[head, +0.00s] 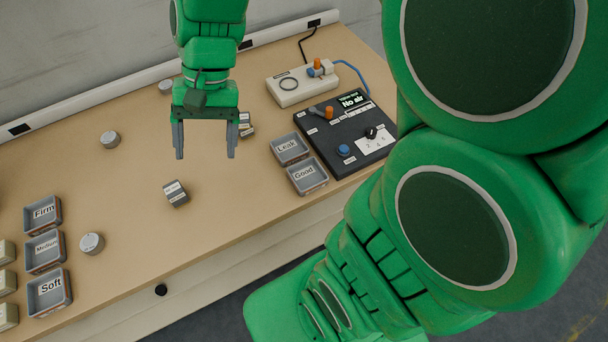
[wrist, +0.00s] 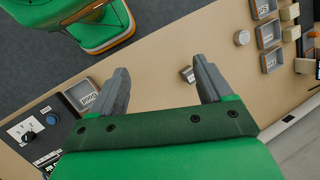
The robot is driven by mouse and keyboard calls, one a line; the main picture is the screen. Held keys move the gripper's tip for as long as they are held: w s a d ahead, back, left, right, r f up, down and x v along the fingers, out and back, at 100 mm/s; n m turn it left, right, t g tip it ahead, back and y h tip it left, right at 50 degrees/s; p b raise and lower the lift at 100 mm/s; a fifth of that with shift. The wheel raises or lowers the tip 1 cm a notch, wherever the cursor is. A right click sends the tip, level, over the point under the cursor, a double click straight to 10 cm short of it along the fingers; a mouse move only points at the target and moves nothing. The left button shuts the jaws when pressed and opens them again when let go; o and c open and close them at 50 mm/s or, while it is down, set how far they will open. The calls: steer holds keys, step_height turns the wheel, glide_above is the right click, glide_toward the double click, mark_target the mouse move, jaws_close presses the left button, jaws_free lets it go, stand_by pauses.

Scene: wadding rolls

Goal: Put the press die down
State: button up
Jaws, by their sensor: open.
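A small grey block with a white label (head: 175,193), which looks like the press die, sits on the bare tabletop in the head view. In the wrist view the block (wrist: 187,74) shows between the fingers, close to the right one. My gripper (head: 205,155) is open with nothing between its fingers. It hangs above the table, apart from the block, with both fingers pointing down. In the wrist view both fingers of my gripper (wrist: 161,64) are spread wide.
Trays marked Firm (head: 43,213), Medium (head: 45,251) and Soft (head: 50,292) stand at left, with a grey cylinder (head: 91,243) beside them. Leak (head: 290,148) and Good (head: 307,177) trays adjoin the black control panel (head: 345,130). The table's middle is mostly clear.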

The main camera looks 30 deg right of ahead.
steer(key=s+d+n+t+h, duration=0.1)
steer(key=s+d+h, duration=0.3)
steer(key=s+d, duration=0.7)
steer(key=s+n, duration=0.1)
steer(key=s, duration=0.2)
steer(key=shift+d+f+n, duration=0.2)
steer(key=shift+f+n, duration=0.1)
steer(key=shift+n, duration=0.1)
steer(key=o, duration=0.4)
steer(key=shift+w+a+r, duration=0.1)
steer(key=shift+c, duration=0.2)
steer(key=shift+o, duration=0.2)
steer(key=w+a+r, duration=0.3)
steer(key=w+a, duration=0.2)
steer(key=w, duration=0.5)
steer(key=shift+r, duration=0.3)
steer(key=w+a+r+t, duration=0.1)
steer(key=w+a+r, duration=0.1)
steer(key=w+a, duration=0.8)
steer(key=w+a+r+t, duration=0.1)
steer(key=w+a, duration=0.4)
steer(key=a, duration=1.1)
steer(key=s+a+f, duration=0.1)
steer(key=a, duration=1.5)
step_height(320, 180, down, 10)
